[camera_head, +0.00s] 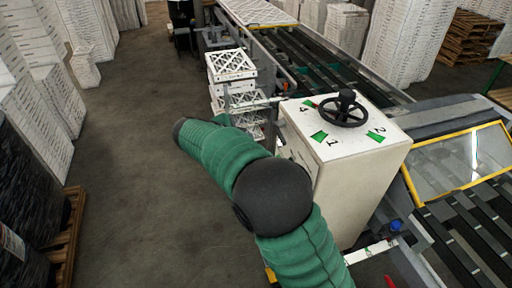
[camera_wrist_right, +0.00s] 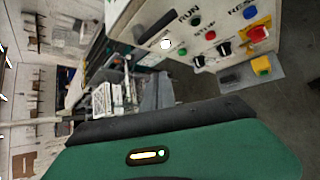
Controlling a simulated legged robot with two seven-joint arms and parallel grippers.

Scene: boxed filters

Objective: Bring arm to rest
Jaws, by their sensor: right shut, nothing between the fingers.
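My right arm (camera_head: 225,150) is green with a black joint and reaches from the bottom edge toward the upper left in the head view. Its dark far end, with my right gripper (camera_head: 183,131), is over the open floor left of the white cabinet. The right gripper is shut and empty, and its fingers are hard to make out. In the right wrist view a green part of my own arm (camera_wrist_right: 175,150) fills the bottom. My left arm and gripper are not in view.
The white cabinet (camera_head: 355,185) has a black handwheel (camera_head: 343,108) on top and stands close to my arm. Its button panel (camera_wrist_right: 205,35) shows in the right wrist view. The floor (camera_head: 130,140) at left is clear.

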